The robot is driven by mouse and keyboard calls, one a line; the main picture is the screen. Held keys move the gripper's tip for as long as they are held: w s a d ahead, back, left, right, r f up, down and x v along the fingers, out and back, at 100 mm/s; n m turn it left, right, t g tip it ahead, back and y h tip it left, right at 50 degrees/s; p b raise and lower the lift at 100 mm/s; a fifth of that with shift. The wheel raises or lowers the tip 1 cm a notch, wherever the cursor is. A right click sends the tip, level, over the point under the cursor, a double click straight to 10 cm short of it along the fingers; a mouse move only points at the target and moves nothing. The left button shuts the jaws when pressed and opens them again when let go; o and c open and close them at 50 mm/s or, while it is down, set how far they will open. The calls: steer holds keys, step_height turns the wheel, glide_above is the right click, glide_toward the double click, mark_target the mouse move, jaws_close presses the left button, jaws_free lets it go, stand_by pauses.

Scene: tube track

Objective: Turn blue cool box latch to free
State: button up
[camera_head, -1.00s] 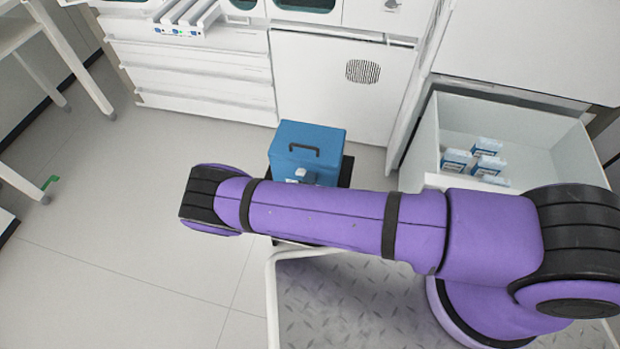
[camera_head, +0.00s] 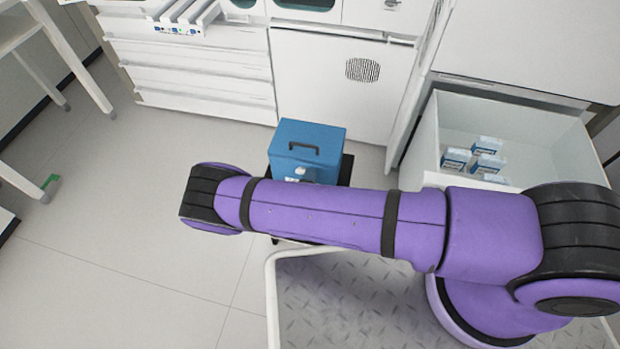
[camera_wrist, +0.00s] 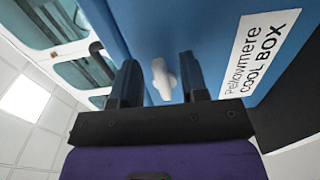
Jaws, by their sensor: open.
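The blue cool box (camera_head: 309,136) stands upright beyond my arm, with a dark handle on its lid. Its lower part is hidden behind my purple arm. In the wrist view the box's blue front (camera_wrist: 215,28) fills the upper middle, with a white "Pellowmere COOL BOX" label (camera_wrist: 262,52). The small white latch (camera_wrist: 163,79) sticks out from this front and shows between my fingers. It also shows in the head view (camera_head: 301,172), just above my arm. My gripper (camera_wrist: 160,68) is open around the latch, with a visible gap on both sides. The head view hides my gripper.
The box stands on a dark support (camera_head: 346,171). White cabinets (camera_head: 345,90) stand close behind it. An open white drawer (camera_head: 550,148) with several small blue-and-white boxes (camera_head: 487,145) is at the right.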

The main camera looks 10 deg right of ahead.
steer(key=v, duration=1)
steer(key=shift+s, duration=0.4)
steer(key=shift+a, duration=0.15)
steer(key=w+d+r+m+g+h, duration=0.2)
steer(key=w+r+m+g, duration=0.15)
steer(key=r, duration=0.65)
steer(key=w+d+r+m+g+h, duration=0.25)
steer(key=r+g, duration=0.25)
steer(key=r, duration=0.6)
steer(key=w+d+r+m+g+h, duration=0.2)
steer(key=w+r+m+g, duration=0.15)
steer(key=r, duration=0.65)
steer(key=s+d+r+m+g+y, duration=0.25)
steer(key=d+r, duration=0.25)
steer(key=r, duration=0.4)
steer(key=s+d+r+m+g+y, duration=0.1)
steer(key=s+d+r+g+y, duration=0.15)
steer(key=d+r, duration=0.45)
steer(key=s+d+r+t+y, duration=0.2)
steer(key=s+d+r+y, duration=0.2)
steer(key=s+r, duration=0.5)
steer(key=s+d+r+t+y, duration=0.3)
steer(key=s+d+r, duration=0.1)
steer(key=s+r, duration=0.6)
steer(key=shift+s+d+m+y, duration=0.2)
steer(key=shift+d+m+y, duration=0.15)
steer(key=shift+d+m, duration=0.05)
